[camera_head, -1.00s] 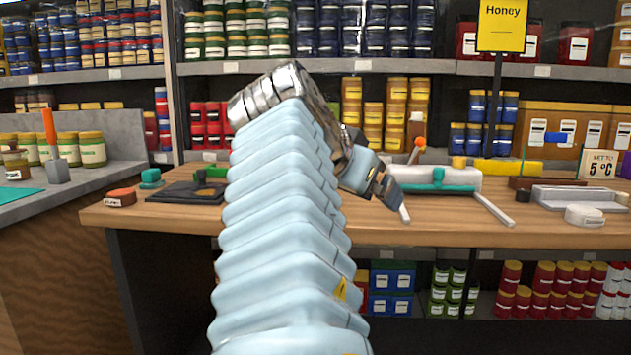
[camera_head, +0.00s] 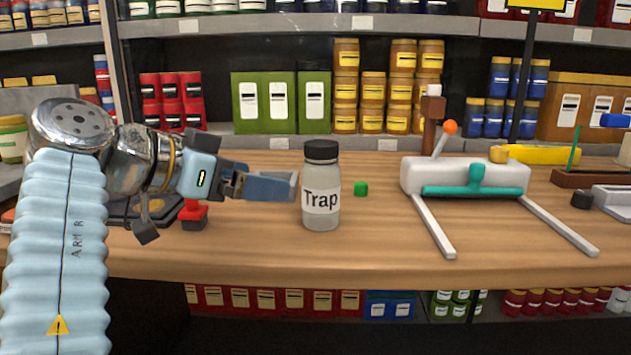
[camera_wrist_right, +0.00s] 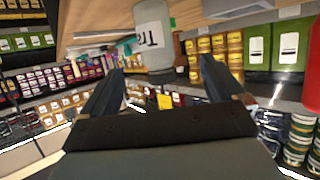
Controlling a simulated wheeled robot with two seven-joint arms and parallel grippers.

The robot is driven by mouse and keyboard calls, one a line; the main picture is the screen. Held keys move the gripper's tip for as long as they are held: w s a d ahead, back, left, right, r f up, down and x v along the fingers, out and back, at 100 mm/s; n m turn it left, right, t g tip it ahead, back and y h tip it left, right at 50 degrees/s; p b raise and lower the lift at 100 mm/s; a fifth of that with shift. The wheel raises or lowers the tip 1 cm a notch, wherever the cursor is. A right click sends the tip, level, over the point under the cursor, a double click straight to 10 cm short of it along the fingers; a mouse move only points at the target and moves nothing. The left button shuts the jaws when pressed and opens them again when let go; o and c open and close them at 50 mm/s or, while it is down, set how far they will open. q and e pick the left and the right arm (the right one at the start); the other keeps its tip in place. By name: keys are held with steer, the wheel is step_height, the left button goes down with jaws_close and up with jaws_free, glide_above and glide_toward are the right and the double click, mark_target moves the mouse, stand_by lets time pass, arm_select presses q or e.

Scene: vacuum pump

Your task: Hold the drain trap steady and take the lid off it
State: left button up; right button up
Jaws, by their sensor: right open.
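The drain trap (camera_head: 321,205) is a clear grey jar labelled "Trap", upright on the wooden counter. Its black lid (camera_head: 321,151) is on top. The arm marked "ARM R" enters the head view at lower left. My right gripper (camera_head: 272,185) is at the jar's left, fingers pointing at its body, below the lid. In the right wrist view the fingers (camera_wrist_right: 161,78) are spread apart and empty. The jar (camera_wrist_right: 153,38) shows beyond and between the fingertips there; whether either finger touches it I cannot tell. My left gripper is not in view.
A white device (camera_head: 465,177) with teal handle and two forward legs stands farther right. A red object (camera_head: 194,214) is below my right wrist. Shelves of jars stand behind. The counter in front of the jar is clear.

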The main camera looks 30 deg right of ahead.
mark_target(304, 188)
steer(key=b+x, duration=0.1)
steer(key=x, duration=0.6)
steer(key=shift+w+d+f, duration=0.1)
steer(key=shift+d, duration=0.2)
steer(key=x, duration=0.6)
steer(key=shift+s+d+b, duration=0.15)
steer(key=shift+s+b, duration=0.2)
steer(key=shift+b, duration=0.05)
steer(key=c, duration=1.2)
steer(key=shift+r, duration=0.25)
